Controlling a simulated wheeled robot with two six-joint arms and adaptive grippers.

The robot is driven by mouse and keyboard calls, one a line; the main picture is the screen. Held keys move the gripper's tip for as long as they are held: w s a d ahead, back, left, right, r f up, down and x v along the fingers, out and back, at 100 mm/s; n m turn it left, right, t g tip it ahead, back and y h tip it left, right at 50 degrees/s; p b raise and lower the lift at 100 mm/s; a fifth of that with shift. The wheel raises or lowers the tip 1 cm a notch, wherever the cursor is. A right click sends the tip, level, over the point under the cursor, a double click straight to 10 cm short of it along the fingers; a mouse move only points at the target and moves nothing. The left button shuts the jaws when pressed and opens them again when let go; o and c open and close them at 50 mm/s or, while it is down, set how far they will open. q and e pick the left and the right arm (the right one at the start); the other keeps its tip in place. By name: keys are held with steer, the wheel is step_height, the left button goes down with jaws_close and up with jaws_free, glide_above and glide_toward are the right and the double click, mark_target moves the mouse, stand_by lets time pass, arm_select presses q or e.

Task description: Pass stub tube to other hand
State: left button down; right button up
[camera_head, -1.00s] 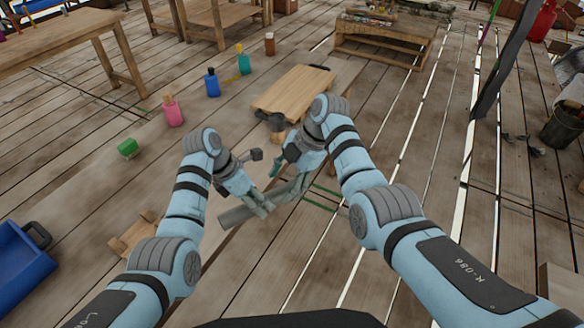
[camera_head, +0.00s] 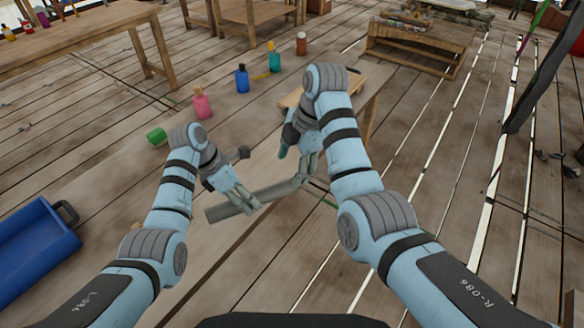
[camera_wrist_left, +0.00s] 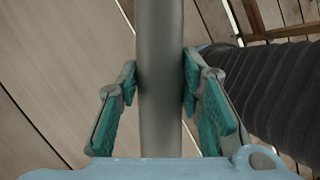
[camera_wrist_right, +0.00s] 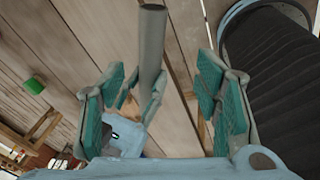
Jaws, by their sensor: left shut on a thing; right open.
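The stub tube (camera_head: 232,209) is a plain grey-green cylinder held roughly level above the bench, in front of me. My left gripper (camera_head: 252,203) is shut on it; the left wrist view shows the tube (camera_wrist_left: 160,80) running between the teal finger pads. My right gripper (camera_head: 303,178) is open at the tube's right-hand end. In the right wrist view the tube (camera_wrist_right: 151,55) shows between the two spread fingers, with a visible gap to the right finger. Contact with the left finger cannot be told.
A wooden board (camera_head: 290,97) lies behind my right gripper. A blue bin (camera_head: 35,250) sits at the far left. Planked floor (camera_head: 450,150) to the right is clear.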

arm_select(q)
steer(key=shift+a, duration=0.15)
arm_select(e)
steer(key=shift+m+t+h, duration=0.6)
steer(key=shift+h, duration=0.3)
steer(key=x, duration=0.3)
steer(key=d+x, duration=0.1)
steer(key=x, duration=0.3)
steer(key=w+d+x, duration=0.1)
steer(key=x, duration=0.3)
steer(key=shift+w+f, duration=0.1)
steer(key=shift+w, duration=0.05)
steer(key=shift+d, duration=0.1)
steer(key=shift+f, duration=0.1)
jaws_close()
arm_select(q)
steer(key=c, duration=1)
jaws_free()
